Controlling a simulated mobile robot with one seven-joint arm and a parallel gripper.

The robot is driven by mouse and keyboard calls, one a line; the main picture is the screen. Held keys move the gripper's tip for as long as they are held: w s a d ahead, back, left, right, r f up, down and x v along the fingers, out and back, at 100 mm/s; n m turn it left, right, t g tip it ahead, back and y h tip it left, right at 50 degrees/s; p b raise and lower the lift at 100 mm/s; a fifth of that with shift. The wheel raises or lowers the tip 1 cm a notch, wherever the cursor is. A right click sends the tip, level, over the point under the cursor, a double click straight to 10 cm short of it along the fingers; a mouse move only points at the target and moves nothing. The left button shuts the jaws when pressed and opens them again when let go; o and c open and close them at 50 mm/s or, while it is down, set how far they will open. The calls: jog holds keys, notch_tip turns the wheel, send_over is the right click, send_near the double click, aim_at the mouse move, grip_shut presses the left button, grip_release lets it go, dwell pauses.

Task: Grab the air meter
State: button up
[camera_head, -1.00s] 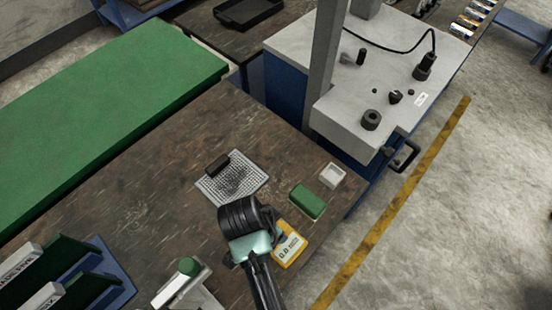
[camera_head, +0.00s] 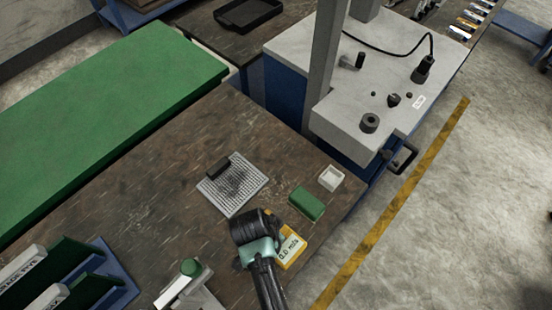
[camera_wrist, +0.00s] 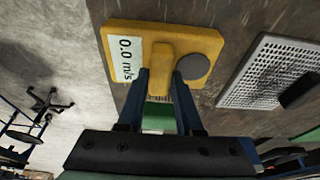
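The air meter is a yellow device (camera_head: 293,257) with a pale display, lying on the brown worktop near its right edge. In the wrist view the air meter (camera_wrist: 205,43) shows its display reading "0.0 m/s", a dark round disc and a raised yellow bar in the middle. My gripper (camera_wrist: 162,72) is open, with its two blue fingers at either side of the raised bar's near end. I cannot tell whether they touch it. In the head view my gripper and wrist (camera_head: 262,250) cover the left part of the meter.
A green box (camera_head: 306,204) and a small white tray (camera_head: 331,178) lie just behind the meter. A perforated grey plate (camera_head: 233,188) with a dark block lies to the left. A grey-topped machine (camera_head: 345,125) stands beyond.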

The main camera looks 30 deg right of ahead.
grip_shut()
dwell(1.0)
